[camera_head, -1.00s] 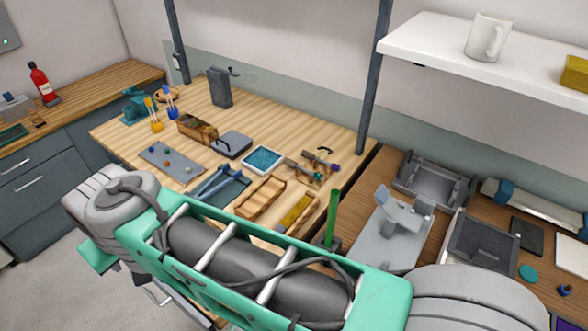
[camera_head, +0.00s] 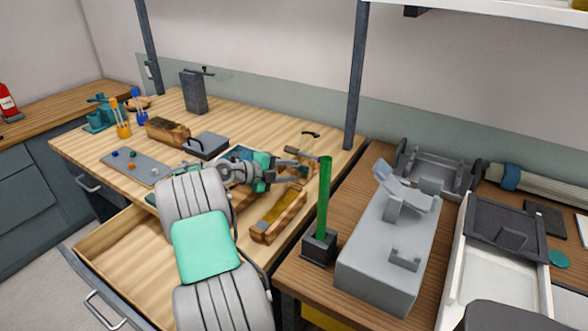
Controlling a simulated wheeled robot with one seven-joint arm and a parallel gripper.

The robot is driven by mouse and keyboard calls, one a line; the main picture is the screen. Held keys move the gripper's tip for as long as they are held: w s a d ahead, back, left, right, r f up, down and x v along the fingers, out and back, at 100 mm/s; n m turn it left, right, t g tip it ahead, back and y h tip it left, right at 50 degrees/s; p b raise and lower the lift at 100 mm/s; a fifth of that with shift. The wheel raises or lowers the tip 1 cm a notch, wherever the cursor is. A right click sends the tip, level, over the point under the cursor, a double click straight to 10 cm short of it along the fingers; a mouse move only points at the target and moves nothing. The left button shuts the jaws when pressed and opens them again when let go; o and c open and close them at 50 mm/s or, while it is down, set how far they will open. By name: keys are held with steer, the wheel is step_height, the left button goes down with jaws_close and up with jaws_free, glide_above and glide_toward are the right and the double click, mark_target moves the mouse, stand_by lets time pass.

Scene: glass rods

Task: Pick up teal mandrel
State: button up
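I cannot make out a mandrel that is clearly teal; it may be hidden behind my arm or among the small tools.
A green rod (camera_head: 324,195) stands upright in a dark block (camera_head: 320,246) close to my gripper's right. A wooden tray (camera_head: 279,216) lies below the gripper. An open drawer (camera_head: 118,243) juts out at the front left. A grey machine (camera_head: 388,258) stands on the right-hand bench.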

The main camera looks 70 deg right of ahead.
steer(key=x, duration=0.4)
steer(key=shift+s+p, duration=0.25)
steer(key=shift+p, duration=0.1)
steer(key=shift+a, duration=0.1)
steer(key=shift+c, duration=0.4)
jaws_close()
